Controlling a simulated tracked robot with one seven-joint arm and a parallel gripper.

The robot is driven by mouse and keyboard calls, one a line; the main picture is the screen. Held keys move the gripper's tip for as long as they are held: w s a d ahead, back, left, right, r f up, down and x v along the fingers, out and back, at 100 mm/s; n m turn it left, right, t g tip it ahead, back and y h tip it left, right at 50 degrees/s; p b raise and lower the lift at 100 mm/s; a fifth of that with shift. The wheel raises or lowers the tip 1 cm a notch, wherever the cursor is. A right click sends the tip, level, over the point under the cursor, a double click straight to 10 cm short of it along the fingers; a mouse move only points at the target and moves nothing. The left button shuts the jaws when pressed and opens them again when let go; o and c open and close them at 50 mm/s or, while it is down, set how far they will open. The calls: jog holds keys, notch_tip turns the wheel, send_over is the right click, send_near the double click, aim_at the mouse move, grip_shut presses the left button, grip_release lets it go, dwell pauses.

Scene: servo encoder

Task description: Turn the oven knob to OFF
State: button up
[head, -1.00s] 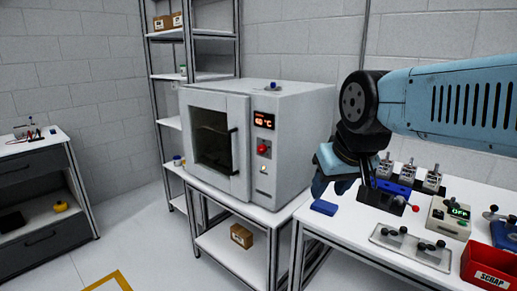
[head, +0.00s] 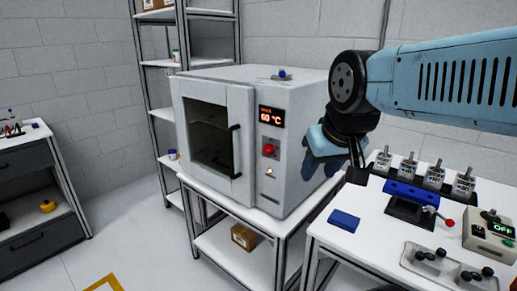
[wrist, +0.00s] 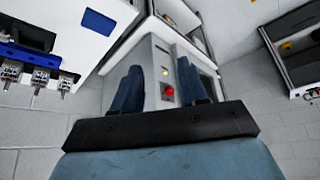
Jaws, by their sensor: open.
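The oven (head: 212,148) is a light grey box with a dark window in its closed door. Its front panel has a lit display (head: 271,117) reading 60 °C. The red oven knob (head: 269,150) is below the display, and its exact setting is too small to read. My gripper (head: 322,150) is to the right of the panel in the head view, apart from the knob. In the wrist view, its two blue fingers (wrist: 161,78) are spread and empty, with the red knob (wrist: 169,91) showing beyond and between them.
A white bench (head: 340,245) at right holds a blue block (head: 344,220), a fixture with a red-tipped lever (head: 440,217) and a box reading OFF (head: 490,232). The oven stands on a white table with a cardboard box (head: 243,237) below. Shelving (head: 158,62) is behind.

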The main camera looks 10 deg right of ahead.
jog(key=shift+w+a, duration=0.15)
jog(key=shift+w, duration=0.3)
jog(key=shift+o, duration=0.2)
